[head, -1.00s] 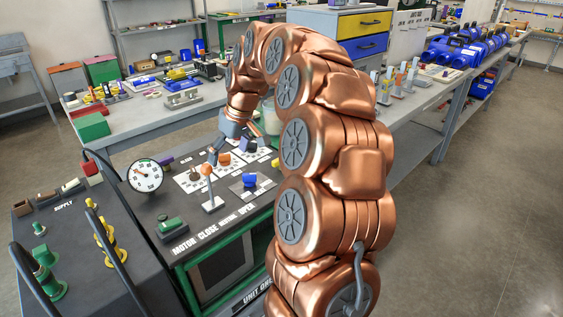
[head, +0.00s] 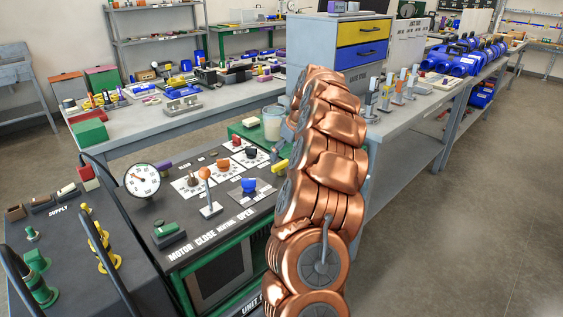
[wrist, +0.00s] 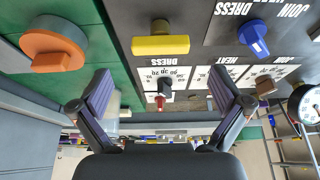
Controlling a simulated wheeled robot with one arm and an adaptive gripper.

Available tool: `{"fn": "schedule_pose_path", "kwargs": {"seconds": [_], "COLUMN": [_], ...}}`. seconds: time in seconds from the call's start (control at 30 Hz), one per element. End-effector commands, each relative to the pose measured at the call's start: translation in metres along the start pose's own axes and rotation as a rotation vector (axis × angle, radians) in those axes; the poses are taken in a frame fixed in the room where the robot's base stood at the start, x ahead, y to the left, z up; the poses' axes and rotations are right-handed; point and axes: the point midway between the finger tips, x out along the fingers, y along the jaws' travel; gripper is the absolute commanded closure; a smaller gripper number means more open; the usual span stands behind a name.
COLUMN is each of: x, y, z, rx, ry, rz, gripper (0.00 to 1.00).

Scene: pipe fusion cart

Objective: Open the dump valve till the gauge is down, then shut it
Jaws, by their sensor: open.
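My gripper (wrist: 158,97) is open and empty in the wrist view, its two purple-padded fingers spread wide in front of the panel. In the head view my arm hides it. A yellow bar-shaped handle (wrist: 163,42) stands on the dark panel ahead of it, near the DRESS label, and also shows in the head view (head: 281,166). I cannot tell for sure whether it is the dump valve. The white round gauge (head: 142,180) stands at the panel's left; its reading is too small to make out. The gauge also shows at the wrist view's right edge (wrist: 306,103).
An orange-and-grey round knob (wrist: 53,47) is on the green surface at left in the wrist view. A clear jar (head: 272,124) stands behind. The floor at right is open.

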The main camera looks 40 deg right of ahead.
Motion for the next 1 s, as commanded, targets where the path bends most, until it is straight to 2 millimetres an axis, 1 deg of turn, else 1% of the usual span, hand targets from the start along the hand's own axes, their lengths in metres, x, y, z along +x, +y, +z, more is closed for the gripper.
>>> {"fn": "schedule_pose_path", "kwargs": {"seconds": [0.03, 0.2, 0.3, 0.43, 0.63, 0.67, 1.0], "x": [0.008, 0.035, 0.045, 0.051, 0.051, 0.051, 0.051], "y": [-0.001, -0.002, -0.001, -0.001, -0.001, -0.001, -0.001], "z": [0.000, 0.001, 0.001, 0.001, 0.001, 0.001, 0.001], "rx": [0.000, 0.000, 0.000, 0.000, 0.000, 0.000, 0.000], "ry": [-0.004, -0.006, -0.005, -0.004, -0.003, -0.003, -0.003], "rz": [-0.004, -0.006, -0.005, -0.004, -0.003, -0.003, -0.003], "gripper": [0.00, 0.00, 0.00, 0.00, 0.00, 0.02, 0.38]}}
